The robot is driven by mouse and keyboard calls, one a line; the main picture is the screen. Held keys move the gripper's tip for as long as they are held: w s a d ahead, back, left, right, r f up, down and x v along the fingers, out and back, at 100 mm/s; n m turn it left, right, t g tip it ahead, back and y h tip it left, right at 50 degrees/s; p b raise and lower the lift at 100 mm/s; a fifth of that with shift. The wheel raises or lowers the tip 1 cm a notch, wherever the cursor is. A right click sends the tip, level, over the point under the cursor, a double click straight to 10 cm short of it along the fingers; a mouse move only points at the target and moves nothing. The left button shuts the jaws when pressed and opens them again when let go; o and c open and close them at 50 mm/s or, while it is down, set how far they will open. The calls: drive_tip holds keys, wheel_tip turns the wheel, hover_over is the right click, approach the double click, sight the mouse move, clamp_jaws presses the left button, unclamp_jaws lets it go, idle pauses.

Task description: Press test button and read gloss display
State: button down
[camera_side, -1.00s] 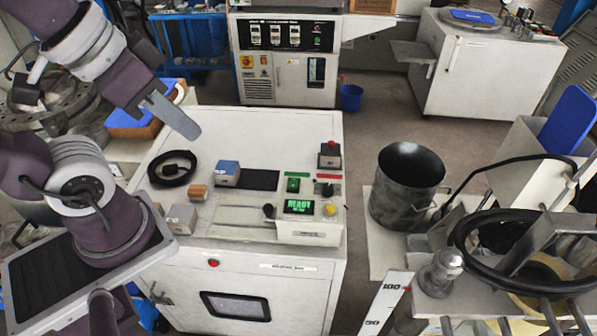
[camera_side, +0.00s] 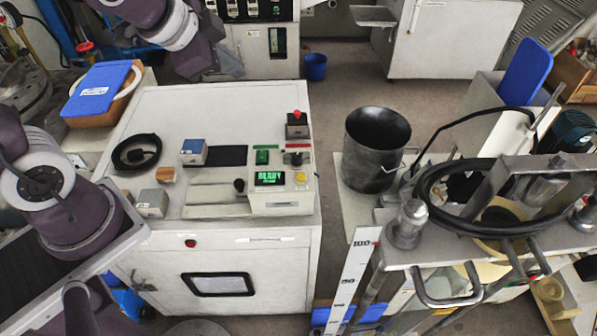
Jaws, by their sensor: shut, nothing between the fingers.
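The gloss tester, a low white box (camera_side: 283,203), sits on the front right of the white cabinet top. Its small display (camera_side: 270,179) is lit with green text that looks like "READY", too small to read surely. A yellow button (camera_side: 300,178) is right of the display, and a black knob (camera_side: 239,185) is to its left. A red button (camera_side: 296,115) tops a dark box behind. My gripper (camera_side: 229,64) is at the top, beyond the cabinet's back edge in the picture and apart from the tester. It is shut and empty; its tips are hard to make out.
The cabinet top (camera_side: 230,106) also bears a black cable coil (camera_side: 137,152), a blue-topped block (camera_side: 194,152), a dark pad (camera_side: 227,156) and small blocks. A black pot (camera_side: 376,150) stands right of it. The cabinet's back half is clear.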

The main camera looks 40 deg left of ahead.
drive_tip(key=w+d+f+m+h, duration=0.3)
drive_tip(key=w+d+f+m, duration=0.1)
drive_tip(key=w+f+m, duration=0.15)
drive_tip(key=m+g+h, duration=0.1)
drive_tip(key=m+h, duration=0.3)
hover_over(301, 178)
drive_tip(key=a, duration=0.1)
wheel_tip(301, 178, down, 7)
drive_tip(key=shift+s, duration=0.2)
drive_tip(key=shift+f, duration=4.35)
drive_tip(key=shift+f, duration=0.15)
drive_tip(key=shift+f, duration=0.25)
